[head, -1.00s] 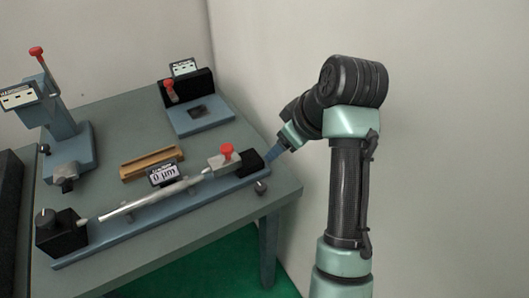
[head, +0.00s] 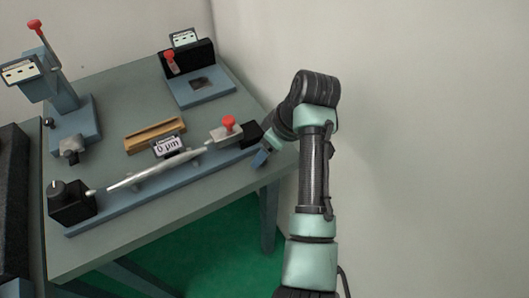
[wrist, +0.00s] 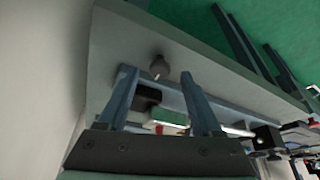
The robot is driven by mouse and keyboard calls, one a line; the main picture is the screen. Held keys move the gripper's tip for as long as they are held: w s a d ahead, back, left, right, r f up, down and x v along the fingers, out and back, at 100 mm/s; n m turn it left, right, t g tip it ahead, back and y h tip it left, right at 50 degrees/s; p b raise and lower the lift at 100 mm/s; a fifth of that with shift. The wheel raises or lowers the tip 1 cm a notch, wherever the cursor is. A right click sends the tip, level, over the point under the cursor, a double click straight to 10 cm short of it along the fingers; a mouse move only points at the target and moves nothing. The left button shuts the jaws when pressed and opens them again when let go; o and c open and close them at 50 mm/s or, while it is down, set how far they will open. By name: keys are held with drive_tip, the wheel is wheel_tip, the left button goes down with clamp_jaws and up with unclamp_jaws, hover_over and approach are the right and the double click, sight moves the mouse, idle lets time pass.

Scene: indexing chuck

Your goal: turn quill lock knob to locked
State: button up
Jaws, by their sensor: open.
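A small grey round knob (wrist: 158,66) shows in the wrist view, between and just beyond my fingertips; I take it as the quill lock knob. Its setting cannot be read. My gripper (wrist: 157,75) is open and empty, its two blue fingers either side of the knob's line. In the head view my gripper (head: 261,158) is at the right end of the blue rail (head: 150,193), low on its front side, and it hides the knob. The tailstock (head: 222,136) carries a red-topped lever (head: 230,122) and has a black block (head: 250,133) on its right.
A silver bar (head: 150,172) runs from the black chuck head (head: 72,203) towards the tailstock. A display (head: 170,147) and a wooden block (head: 155,134) stand behind it. The bench edge and wall are close to my arm.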

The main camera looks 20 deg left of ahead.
drive_tip(key=shift+x, duration=0.8)
clamp_jaws()
